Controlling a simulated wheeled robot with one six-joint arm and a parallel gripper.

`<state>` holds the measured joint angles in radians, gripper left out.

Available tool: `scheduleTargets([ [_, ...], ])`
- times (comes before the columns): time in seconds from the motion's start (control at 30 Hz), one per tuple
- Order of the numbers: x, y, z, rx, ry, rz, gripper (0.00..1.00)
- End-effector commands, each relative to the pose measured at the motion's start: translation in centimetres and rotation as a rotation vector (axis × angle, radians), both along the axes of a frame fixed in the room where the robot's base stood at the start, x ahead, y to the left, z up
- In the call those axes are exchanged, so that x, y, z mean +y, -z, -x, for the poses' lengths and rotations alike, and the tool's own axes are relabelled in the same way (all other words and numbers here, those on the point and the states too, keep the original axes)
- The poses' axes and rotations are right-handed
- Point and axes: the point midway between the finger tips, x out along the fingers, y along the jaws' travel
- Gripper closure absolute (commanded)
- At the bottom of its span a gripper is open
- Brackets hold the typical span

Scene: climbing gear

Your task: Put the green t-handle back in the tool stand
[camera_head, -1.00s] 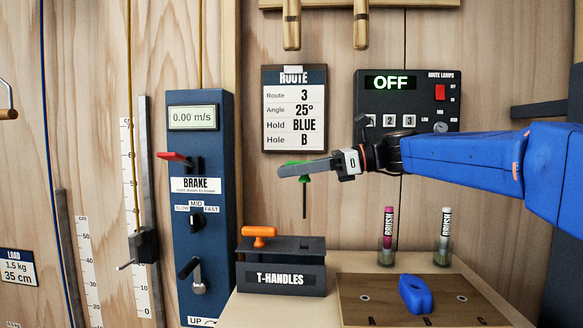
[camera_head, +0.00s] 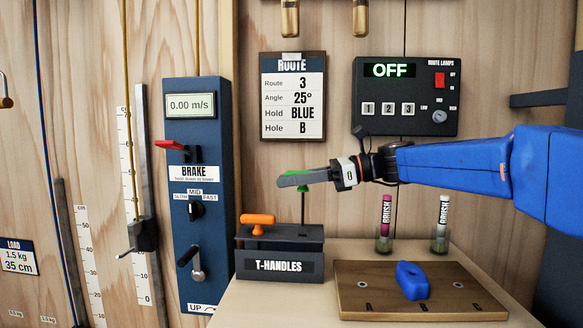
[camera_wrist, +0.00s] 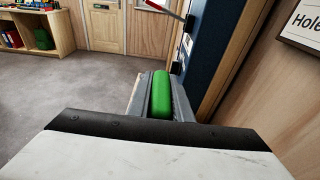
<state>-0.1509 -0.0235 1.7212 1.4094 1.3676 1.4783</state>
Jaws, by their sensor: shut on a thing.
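The green t-handle (camera_head: 303,205) hangs upright from my gripper (camera_head: 293,180), its thin dark shaft pointing down. My gripper is shut on its green grip, which also shows between the fingers in the wrist view (camera_wrist: 161,95). The dark tool stand (camera_head: 280,267), labelled T-HANDLES, sits on the bench below. The shaft's lower end is at the right part of the stand's top in the picture. I cannot tell whether the tip is in a hole or just above or behind the top. An orange t-handle (camera_head: 258,221) stands in the left part of the stand.
Right of the stand is a wooden board (camera_head: 365,301) with a blue hold (camera_head: 413,281) on it. Two brushes in pots (camera_head: 385,235) stand behind the board. The blue brake panel (camera_head: 200,130) rises at the left. The route lamp box (camera_head: 405,97) hangs above my arm.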

Motion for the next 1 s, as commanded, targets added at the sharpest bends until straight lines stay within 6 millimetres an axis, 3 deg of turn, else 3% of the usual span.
scheduleTargets([
  [1.0,0.0,7.7,0.0,0.001,0.000,0.000,1.00],
])
